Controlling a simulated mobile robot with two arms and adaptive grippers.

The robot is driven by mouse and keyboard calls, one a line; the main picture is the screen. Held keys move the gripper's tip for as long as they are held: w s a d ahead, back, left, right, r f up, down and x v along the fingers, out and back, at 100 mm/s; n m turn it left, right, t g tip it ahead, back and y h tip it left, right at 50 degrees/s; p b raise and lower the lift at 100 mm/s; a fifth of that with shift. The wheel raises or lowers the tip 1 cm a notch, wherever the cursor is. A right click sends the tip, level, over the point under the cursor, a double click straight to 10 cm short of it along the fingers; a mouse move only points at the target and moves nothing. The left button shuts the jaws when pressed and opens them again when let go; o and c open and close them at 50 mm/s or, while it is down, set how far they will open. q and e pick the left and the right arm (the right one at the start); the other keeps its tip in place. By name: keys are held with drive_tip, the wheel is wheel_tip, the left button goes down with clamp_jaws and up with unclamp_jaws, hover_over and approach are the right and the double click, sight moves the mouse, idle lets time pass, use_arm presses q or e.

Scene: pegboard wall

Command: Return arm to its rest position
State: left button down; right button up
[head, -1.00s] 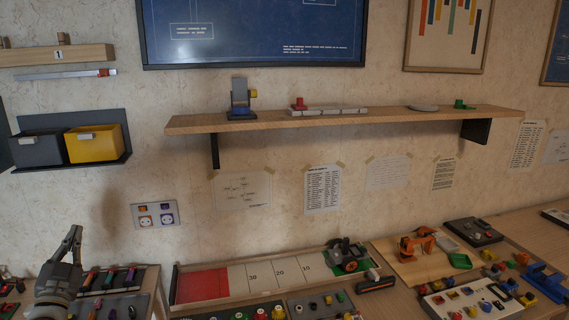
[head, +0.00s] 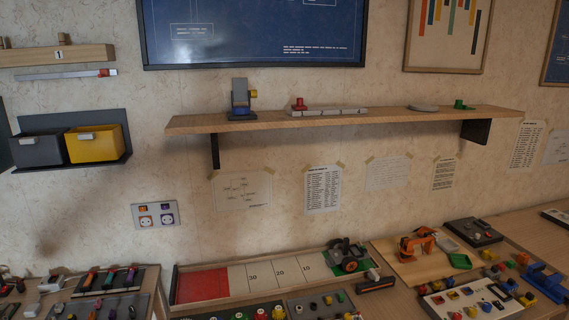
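Neither of my grippers shows in the head view now. The lower left, over the bench with the rack of coloured-handled tools (head: 112,280), is free of my arm. A small white object (head: 51,283) shows beside that rack. A soft shadow lies on the wall at the far left.
A wooden shelf (head: 400,119) with small items spans the wall. Black and yellow bins (head: 95,145) hang at left. Below are a score-marked tray (head: 203,286), a black toy vehicle (head: 347,257), an orange toy arm (head: 418,241) and a white control panel (head: 470,302).

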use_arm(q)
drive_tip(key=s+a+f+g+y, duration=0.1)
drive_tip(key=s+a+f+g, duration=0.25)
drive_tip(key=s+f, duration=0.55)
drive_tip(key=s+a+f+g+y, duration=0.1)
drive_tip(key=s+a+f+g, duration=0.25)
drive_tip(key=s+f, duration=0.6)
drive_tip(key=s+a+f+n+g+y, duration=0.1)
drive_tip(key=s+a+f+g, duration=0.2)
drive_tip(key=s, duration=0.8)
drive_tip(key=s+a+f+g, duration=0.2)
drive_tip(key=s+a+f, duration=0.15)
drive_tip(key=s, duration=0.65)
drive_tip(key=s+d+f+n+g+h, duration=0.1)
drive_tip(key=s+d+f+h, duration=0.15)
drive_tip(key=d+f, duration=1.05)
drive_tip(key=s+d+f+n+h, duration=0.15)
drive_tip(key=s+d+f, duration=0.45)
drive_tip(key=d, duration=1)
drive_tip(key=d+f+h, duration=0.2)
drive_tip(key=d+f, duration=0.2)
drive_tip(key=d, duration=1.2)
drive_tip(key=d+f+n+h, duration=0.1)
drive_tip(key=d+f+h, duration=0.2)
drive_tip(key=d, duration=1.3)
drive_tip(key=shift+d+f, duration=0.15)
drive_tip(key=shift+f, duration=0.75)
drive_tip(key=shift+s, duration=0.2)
